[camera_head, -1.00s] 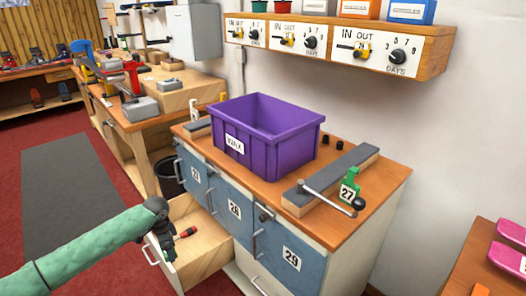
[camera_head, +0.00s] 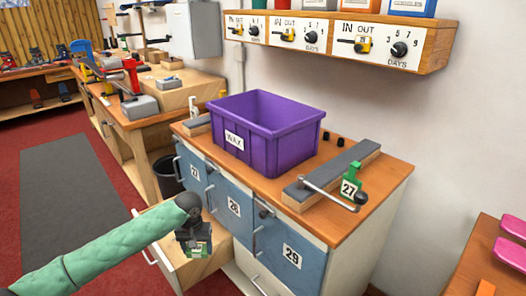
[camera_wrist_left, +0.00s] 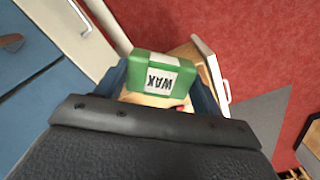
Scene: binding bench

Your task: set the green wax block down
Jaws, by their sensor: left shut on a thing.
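The green wax block (camera_head: 200,251) has a white label. It is held by my left gripper (camera_head: 194,243), over the open wooden drawer (camera_head: 167,263) of the cabinet. In the left wrist view the block (camera_wrist_left: 150,66) sits between the two fingers, its label reading WAX, with part of the drawer below it. My left gripper is shut on the block. I cannot tell the exact height above the drawer floor. My right gripper is not in view.
A purple bin (camera_head: 262,150) labelled WAX stands on the bench top (camera_head: 255,183). A grey-topped bar (camera_head: 340,172) with a lever and a green 27 tag (camera_head: 351,186) lie to its right. Blue doors (camera_head: 290,255) front the cabinet. A dark bucket (camera_head: 166,176) stands behind the drawer.

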